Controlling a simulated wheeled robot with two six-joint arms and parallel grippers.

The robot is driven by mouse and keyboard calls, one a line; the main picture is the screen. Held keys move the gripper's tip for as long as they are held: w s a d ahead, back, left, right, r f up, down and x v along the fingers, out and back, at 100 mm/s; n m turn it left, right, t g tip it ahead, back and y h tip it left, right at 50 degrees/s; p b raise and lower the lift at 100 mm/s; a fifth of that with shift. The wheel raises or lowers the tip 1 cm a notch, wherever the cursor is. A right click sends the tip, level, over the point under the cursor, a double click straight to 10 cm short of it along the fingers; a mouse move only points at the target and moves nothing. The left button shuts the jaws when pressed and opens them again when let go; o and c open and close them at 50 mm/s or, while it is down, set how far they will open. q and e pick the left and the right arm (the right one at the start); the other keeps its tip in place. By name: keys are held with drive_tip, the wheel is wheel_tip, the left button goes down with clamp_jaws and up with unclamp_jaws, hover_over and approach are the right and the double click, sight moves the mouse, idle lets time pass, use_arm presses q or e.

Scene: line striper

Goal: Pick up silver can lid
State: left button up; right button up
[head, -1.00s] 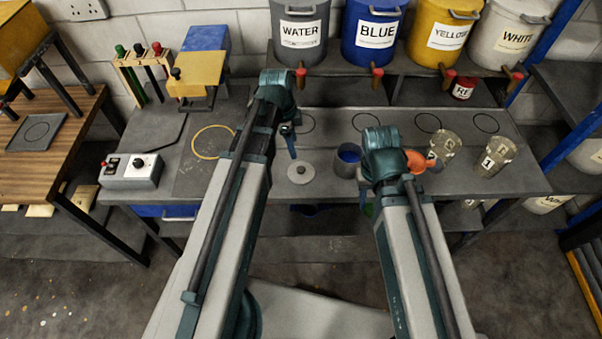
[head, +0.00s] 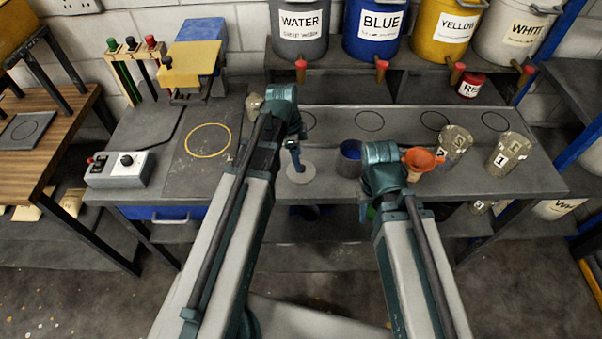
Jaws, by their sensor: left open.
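The silver can lid (head: 305,181) is a small flat round disc lying on the grey bench, with its middle covered by my gripper. My left gripper (head: 297,165) points down over the lid's centre, open. I cannot tell whether its fingers touch the lid's knob. An open dark can (head: 348,166) with blue inside stands just right of the lid. My right arm's wrist is in front of the bench, right of the can. The right gripper's fingers are hidden behind it.
Labelled buckets (head: 301,32) with taps line the shelf behind. A control box (head: 119,170) sits on the left. The bench around the yellow ring (head: 208,141) is clear.

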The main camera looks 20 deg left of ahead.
use_arm(q)
drive_tip(key=f+b, duration=0.2)
drive_tip(key=f, duration=0.1)
drive_tip(key=f+b, duration=0.1)
drive_tip(key=b, duration=0.1)
drive_tip(key=shift+w+d+f, duration=0.3)
drive_tip(key=shift+d, duration=0.1)
drive_tip(key=shift+r, duration=0.1)
clamp_jaws()
